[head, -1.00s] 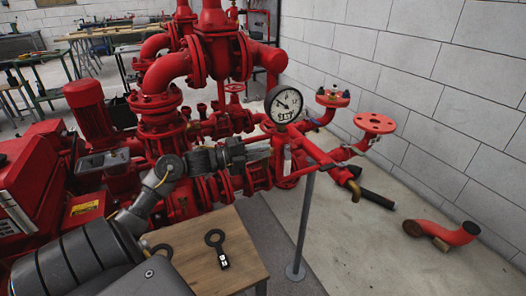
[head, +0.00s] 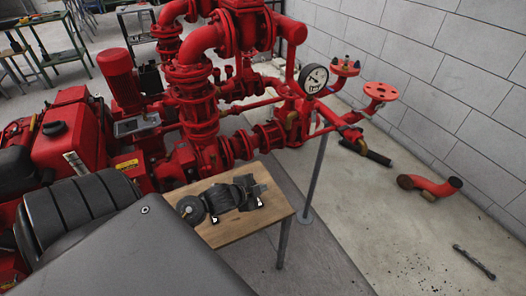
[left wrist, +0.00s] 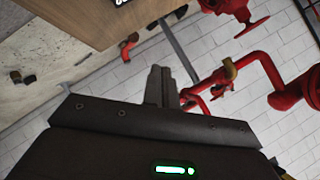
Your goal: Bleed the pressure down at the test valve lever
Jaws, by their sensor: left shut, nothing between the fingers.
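A pressure gauge (head: 313,79) with a white dial stands on the red pipework at centre right. My right gripper is not in view.
Red flanged outlets (head: 380,91) stand right of the gauge. A grey post (head: 314,175) rises beside the table. A red pipe elbow (head: 432,187) and a dark rod (head: 474,262) lie on the floor. The concrete floor at right is mostly clear.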

